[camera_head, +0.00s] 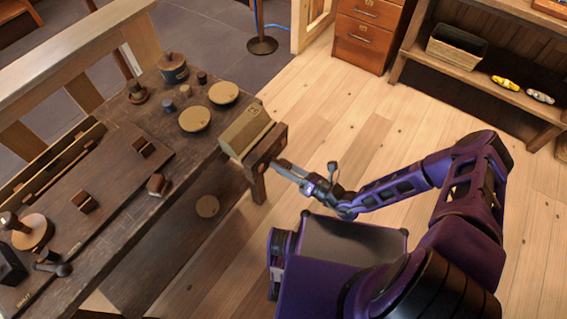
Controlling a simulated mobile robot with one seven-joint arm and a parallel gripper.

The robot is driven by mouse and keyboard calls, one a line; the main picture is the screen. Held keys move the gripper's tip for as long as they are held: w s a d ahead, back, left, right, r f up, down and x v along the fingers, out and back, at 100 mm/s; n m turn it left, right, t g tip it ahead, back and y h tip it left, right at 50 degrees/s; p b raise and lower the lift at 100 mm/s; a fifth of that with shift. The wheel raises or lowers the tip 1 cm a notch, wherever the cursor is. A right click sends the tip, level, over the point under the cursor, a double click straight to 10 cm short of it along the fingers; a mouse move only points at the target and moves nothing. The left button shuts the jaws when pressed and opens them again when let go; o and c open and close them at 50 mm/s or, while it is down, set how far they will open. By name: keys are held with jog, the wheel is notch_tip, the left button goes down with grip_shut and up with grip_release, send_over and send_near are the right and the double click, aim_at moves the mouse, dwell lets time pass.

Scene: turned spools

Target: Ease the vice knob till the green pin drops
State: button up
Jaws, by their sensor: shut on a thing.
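The vice is at the right end of the dark workbench (130,180); its wooden outer jaw (262,160) stands against a pale wooden block (243,128) with a small mark on top. My gripper (277,164) reaches in from the right, with its fingers at the outer face of the jaw. It is shut on what seems to be the vice knob, which the fingers hide. I cannot make out a green pin in this view.
Round wooden discs (195,119), turned spools and a dark pot (173,68) stand on the bench's far end. Small brown blocks (157,185) lie nearer. A drawer cabinet (366,33) and a shelf (480,85) stand at the back. The plank floor between is clear.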

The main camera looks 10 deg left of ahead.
jog(key=n, duration=0.2)
jog(key=n+p, duration=0.1)
jog(key=n, duration=0.1)
jog(key=shift+a+r+n, duration=0.15)
jog(key=shift+r+n, duration=0.05)
jog(key=shift+n, duration=0.1)
jog(key=n+p, duration=0.2)
jog(key=n, duration=0.2)
jog(key=shift+f, duration=0.1)
dwell(0.4)
jog(key=o, duration=1.4)
jog(key=shift+c, duration=0.2)
jog(key=shift+s, duration=0.1)
jog(key=shift+f, duration=0.1)
jog(key=b+v, duration=0.1)
jog(key=v, duration=1.6)
jog(key=shift+s, duration=0.1)
